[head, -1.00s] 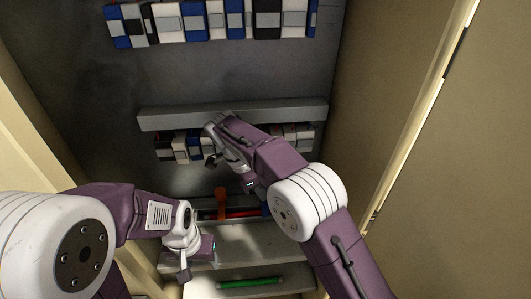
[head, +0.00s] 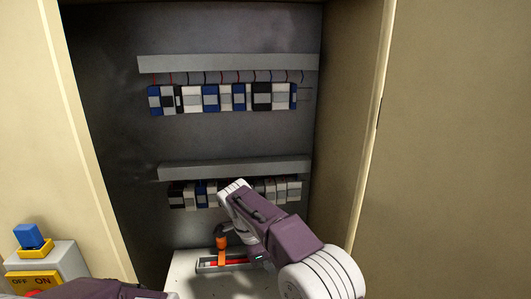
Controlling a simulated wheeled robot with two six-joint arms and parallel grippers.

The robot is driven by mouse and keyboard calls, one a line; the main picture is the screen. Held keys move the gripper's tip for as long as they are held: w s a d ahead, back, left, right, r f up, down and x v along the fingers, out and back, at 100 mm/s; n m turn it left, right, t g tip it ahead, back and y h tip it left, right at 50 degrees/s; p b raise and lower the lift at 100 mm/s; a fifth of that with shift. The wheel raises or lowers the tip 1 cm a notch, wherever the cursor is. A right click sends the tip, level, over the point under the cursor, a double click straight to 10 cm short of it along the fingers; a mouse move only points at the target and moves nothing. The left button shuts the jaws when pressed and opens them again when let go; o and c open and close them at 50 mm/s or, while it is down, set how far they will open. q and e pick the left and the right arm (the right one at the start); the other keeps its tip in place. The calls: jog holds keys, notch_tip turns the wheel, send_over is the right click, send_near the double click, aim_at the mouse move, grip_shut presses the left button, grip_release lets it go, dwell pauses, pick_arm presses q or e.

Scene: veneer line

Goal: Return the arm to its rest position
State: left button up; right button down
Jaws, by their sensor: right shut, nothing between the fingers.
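My right arm comes in from the bottom right and reaches into the open cabinet. Its gripper (head: 222,229) points down below the lower row of modules, just above an orange upright piece (head: 221,243). It is shut with nothing held; the arm's wrist partly hides it. Of my left arm, only a purple link shows along the bottom left edge. My left gripper is out of view.
The cabinet holds an upper module row (head: 225,98) and a lower one (head: 185,196), each under a grey duct (head: 230,63). A tray (head: 205,266) with a red bar stands on the white shelf (head: 190,280). A control box (head: 60,262) with a blue knob is at left.

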jog(key=s+d+g+y, duration=0.1)
jog(key=s+d, duration=0.3)
jog(key=d, duration=0.4)
jog(key=s+d+g, duration=0.1)
jog(key=s+d, duration=0.3)
jog(key=d, duration=0.5)
jog(key=s+f+n+t+y, duration=0.2)
jog(key=s+f+n, duration=0.8)
jog(key=n, duration=0.6)
jog(key=shift+f+y, duration=0.3)
jog(key=shift+f, duration=0.35)
